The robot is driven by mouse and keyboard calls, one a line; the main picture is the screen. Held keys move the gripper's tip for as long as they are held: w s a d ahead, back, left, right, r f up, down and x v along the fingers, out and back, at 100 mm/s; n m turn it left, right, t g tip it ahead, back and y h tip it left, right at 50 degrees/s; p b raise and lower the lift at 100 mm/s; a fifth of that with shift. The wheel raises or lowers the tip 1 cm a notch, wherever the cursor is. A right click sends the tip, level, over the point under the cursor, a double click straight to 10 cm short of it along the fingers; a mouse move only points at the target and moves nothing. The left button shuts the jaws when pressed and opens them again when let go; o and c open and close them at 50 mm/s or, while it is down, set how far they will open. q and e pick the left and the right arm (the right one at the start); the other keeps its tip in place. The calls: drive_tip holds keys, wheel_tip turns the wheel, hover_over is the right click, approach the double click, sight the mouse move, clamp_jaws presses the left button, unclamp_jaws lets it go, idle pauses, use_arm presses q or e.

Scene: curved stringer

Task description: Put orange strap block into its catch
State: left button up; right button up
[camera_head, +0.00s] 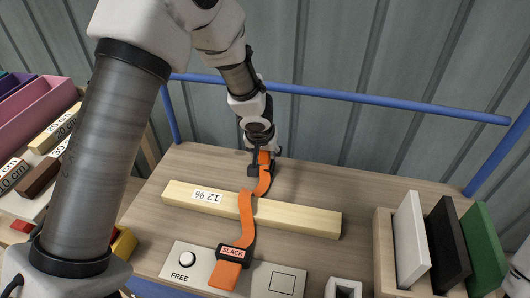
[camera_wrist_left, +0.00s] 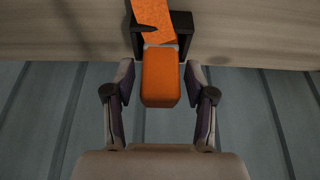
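The orange strap block (camera_wrist_left: 161,78) sits between the two fingers of my left gripper (camera_wrist_left: 161,112) in the left wrist view. A narrow gap shows on each side, so the fingers are open around it. A black U-shaped catch (camera_wrist_left: 185,22) lies just beyond the block, with the orange strap (camera_wrist_left: 154,18) between its arms. In the head view, my left gripper (camera_head: 264,150) is at the strap's far end, behind the beam. The orange strap (camera_head: 247,215) crosses over the beam to a black buckle marked SLACK (camera_head: 232,253). Whether the block touches the catch is unclear.
A plate (camera_head: 205,262) with a FREE knob is in front. A wooden rack (camera_head: 384,240) holds white, black and green boards at right. A blue rail (camera_head: 370,102) runs behind. The table's back right is clear.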

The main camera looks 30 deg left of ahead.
use_arm(q)
drive_tip(key=shift+r, duration=0.1)
drive_tip(key=shift+r+p, duration=0.35)
drive_tip(key=shift+p, duration=0.1)
drive_tip(key=p+v, duration=0.2)
drive_tip(key=v, duration=0.5)
drive_tip(key=shift+p, duration=0.35)
drive_tip(key=shift+s, duration=0.15)
